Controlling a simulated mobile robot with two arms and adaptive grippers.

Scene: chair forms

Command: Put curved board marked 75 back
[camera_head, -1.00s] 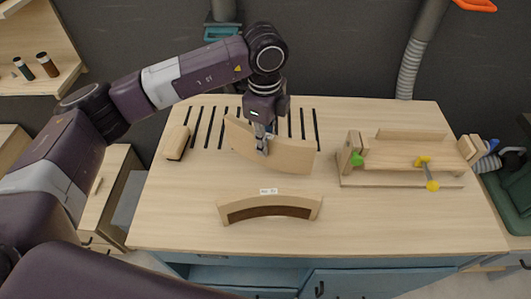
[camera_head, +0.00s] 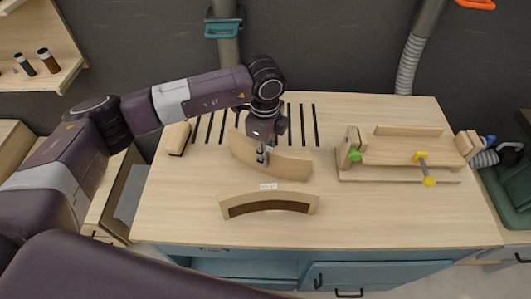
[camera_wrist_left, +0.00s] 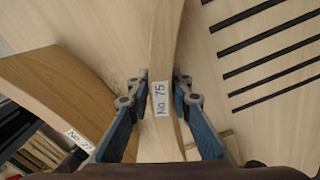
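The curved board marked No. 75 (camera_wrist_left: 161,105) runs up the middle of the left wrist view, its label facing the camera. In the head view the same wooden board (camera_head: 285,162) is at the middle of the table, behind a second curved board. My left gripper (camera_head: 262,155) reaches down onto it from above. In the left wrist view the gripper's fingers (camera_wrist_left: 161,82) are on both sides of the board, closed on it. Whether its lower edge touches the table is unclear. My right gripper is out of view.
Several black slots (camera_head: 302,125) lie at the table's back. A labelled curved board (camera_head: 268,204) stands in front. A wooden block (camera_head: 177,138) is at the left of the slots. A clamping fixture (camera_head: 400,155) occupies the right.

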